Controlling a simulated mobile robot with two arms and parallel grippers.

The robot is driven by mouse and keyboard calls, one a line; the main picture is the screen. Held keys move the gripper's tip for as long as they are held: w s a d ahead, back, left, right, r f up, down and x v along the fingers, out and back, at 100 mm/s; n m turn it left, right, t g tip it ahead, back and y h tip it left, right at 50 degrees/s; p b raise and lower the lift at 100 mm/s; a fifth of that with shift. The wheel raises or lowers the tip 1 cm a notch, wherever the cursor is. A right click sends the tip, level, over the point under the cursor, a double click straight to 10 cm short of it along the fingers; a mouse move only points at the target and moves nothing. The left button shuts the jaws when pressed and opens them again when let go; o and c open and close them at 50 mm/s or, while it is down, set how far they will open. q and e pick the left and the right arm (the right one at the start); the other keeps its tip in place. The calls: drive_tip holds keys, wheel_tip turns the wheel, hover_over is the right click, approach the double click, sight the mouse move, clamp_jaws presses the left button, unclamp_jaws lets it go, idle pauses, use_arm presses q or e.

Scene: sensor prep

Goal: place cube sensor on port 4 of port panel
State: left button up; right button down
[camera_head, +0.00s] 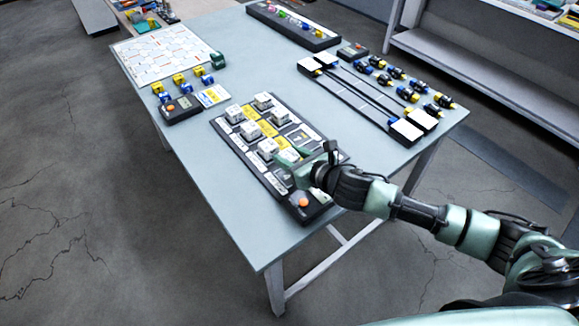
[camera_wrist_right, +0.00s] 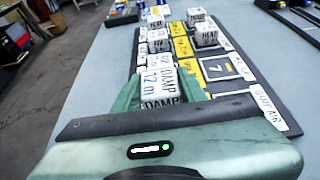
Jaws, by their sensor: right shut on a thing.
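The port panel (camera_head: 304,134) lies on the grey table, a dark board with white cubes, yellow labels and numbered ports. My right gripper (camera_wrist_right: 158,88) is shut on a white cube sensor (camera_wrist_right: 160,78) lettered DAMP, at the panel's near part. In the head view the right gripper (camera_head: 292,162) hides part of the panel, and I cannot tell whether the held cube touches it. Other white cubes (camera_head: 263,101) stand on the panel in two columns. In the wrist view a bare port marked 7 (camera_wrist_right: 217,69) shows right of the gripper. My left gripper is out of view.
A small dark box with an orange button (camera_head: 304,202) sits by the panel's near end. A grid sheet (camera_head: 165,50), coloured blocks (camera_head: 178,79) and a meter (camera_head: 180,108) lie left. Long strips (camera_head: 355,95) and small connectors (camera_head: 405,93) lie right. The near left table is clear.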

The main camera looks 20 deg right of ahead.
drive_tip(key=shift+f, duration=2.05)
drive_tip(key=shift+f+b, duration=0.15)
drive_tip(key=shift+b, duration=0.15)
drive_tip(key=c, duration=0.8)
unclamp_jaws()
drive_tip(key=shift+r, duration=0.25)
drive_tip(key=v, duration=1)
drive_tip(key=shift+s+d, duration=0.2)
drive_tip(key=shift+s, duration=0.15)
drive_tip(key=shift+s+d+r+b, duration=0.15)
drive_tip(key=shift+s+r+b, duration=0.2)
drive_tip(key=shift+s, duration=0.2)
